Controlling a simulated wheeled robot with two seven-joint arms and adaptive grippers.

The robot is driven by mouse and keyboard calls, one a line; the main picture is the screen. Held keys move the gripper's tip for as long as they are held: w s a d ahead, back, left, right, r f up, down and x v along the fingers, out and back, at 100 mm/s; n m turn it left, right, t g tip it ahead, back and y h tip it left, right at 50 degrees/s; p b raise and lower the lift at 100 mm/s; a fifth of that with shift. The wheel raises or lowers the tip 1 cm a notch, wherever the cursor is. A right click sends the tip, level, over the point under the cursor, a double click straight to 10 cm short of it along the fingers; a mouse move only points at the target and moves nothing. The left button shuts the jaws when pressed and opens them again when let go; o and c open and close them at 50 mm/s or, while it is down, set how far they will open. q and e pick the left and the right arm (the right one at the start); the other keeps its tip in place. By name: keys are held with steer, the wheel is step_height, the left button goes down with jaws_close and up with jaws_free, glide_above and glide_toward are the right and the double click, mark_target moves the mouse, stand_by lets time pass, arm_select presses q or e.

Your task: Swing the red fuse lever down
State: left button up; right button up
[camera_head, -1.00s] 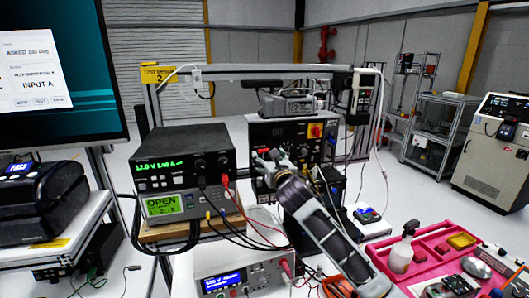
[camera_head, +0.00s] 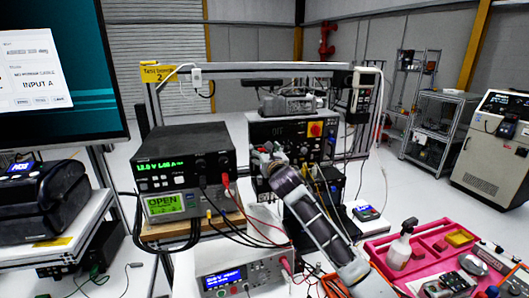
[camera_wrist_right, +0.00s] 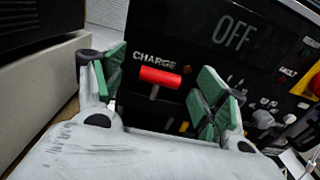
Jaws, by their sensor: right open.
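The red fuse lever (camera_wrist_right: 160,77) shows in the right wrist view as a short red bar on a dark stem, beside the "CHARGE" label of a black panel (camera_wrist_right: 200,32) marked "OFF". My right gripper (camera_wrist_right: 162,65) is open, with its green-padded fingers on either side of the lever and gaps to both. In the head view my right gripper (camera_head: 266,156) is in front of the black box (camera_head: 262,131), and the lever cannot be made out there. My left gripper is not in view.
A power supply (camera_head: 180,158) stands left of my right gripper, with red and black cables hanging in front. A red and yellow rotary switch (camera_head: 316,130) is on the box's right side. A pink tray (camera_head: 432,262) with a spray bottle (camera_head: 401,247) lies at right.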

steer(key=shift+c, duration=0.3)
steer(key=c, duration=1.4)
steer(key=shift+c, duration=0.4)
steer(key=shift+f, duration=0.1)
